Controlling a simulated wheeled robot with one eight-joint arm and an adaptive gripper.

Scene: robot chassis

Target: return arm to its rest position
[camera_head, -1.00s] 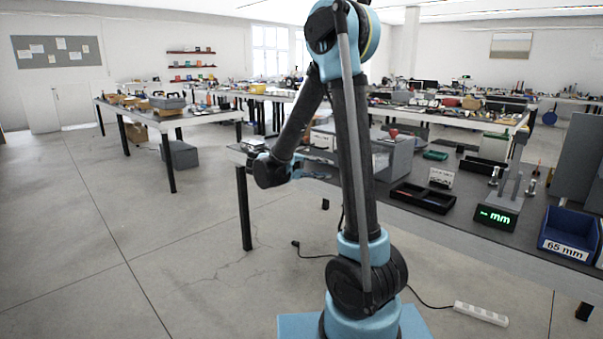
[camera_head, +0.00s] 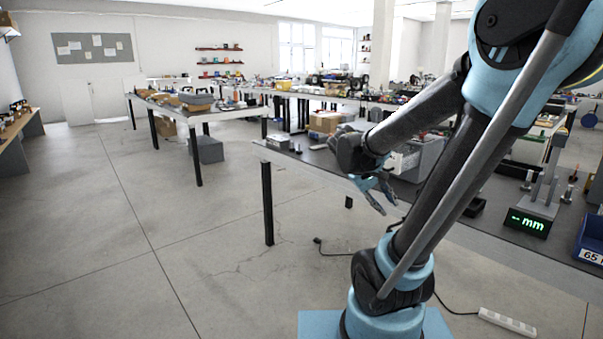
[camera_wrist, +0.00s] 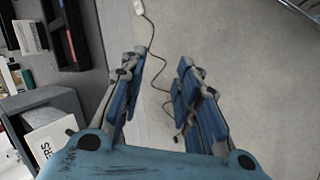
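My gripper (camera_head: 374,194) hangs at the end of my arm in the head view, in front of the near workbench (camera_head: 262,152) and pointing down toward the right. In the wrist view my gripper (camera_wrist: 158,95) shows its two blue fingers spread apart, with bare floor and a cable between them. Nothing is held. My arm leans to the right over the bench, and its upper part hides much of the bench top.
A grey box (camera_wrist: 62,108) and a black tray (camera_wrist: 66,30) lie left of the fingers. A digital gauge (camera_head: 527,222) and a blue bin (camera_head: 590,245) stand at the right. A power strip (camera_head: 507,321) lies on the floor. Open floor (camera_head: 120,240) is at the left.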

